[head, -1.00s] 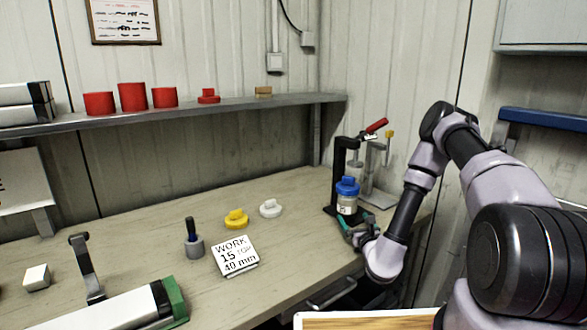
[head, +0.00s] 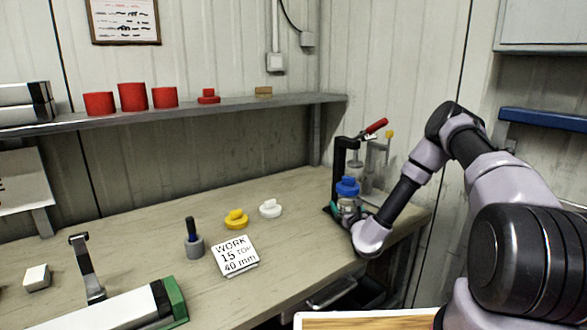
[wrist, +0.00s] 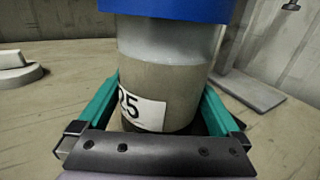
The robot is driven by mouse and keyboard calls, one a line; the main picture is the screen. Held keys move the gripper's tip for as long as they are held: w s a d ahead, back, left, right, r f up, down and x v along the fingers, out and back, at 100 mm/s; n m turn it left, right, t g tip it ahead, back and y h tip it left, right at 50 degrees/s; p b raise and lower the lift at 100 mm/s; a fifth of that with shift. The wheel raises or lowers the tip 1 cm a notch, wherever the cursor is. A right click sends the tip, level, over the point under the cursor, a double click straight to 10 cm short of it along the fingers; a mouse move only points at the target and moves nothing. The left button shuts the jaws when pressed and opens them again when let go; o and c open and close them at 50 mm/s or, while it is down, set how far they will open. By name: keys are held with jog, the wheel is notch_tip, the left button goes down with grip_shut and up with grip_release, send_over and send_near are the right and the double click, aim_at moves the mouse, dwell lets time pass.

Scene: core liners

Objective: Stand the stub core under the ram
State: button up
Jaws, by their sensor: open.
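The stub core (wrist: 165,85) is a short grey-brown cylinder with a white label reading "25" and a blue cap (head: 347,186) on top. It stands upright at the press (head: 341,165), a black frame with a red lever (head: 376,126). The head view does not settle whether the core is directly under the ram or just in front of it. My gripper (head: 348,212) is low at the core. In the wrist view its green fingers (wrist: 160,108) are open, one on each side of the core. Their tips are partly hidden, and contact is unclear.
A grey stand with a yellow knob (head: 390,133) is right of the press. A white cap (head: 270,208), a yellow cap (head: 236,218), a grey holder (head: 194,245) and a "WORK 15 TOP 40 mm" card (head: 235,255) lie to the left. Bare bench lies between these and the press.

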jog(key=c, duration=1.1)
jog(key=shift+r, duration=1.5)
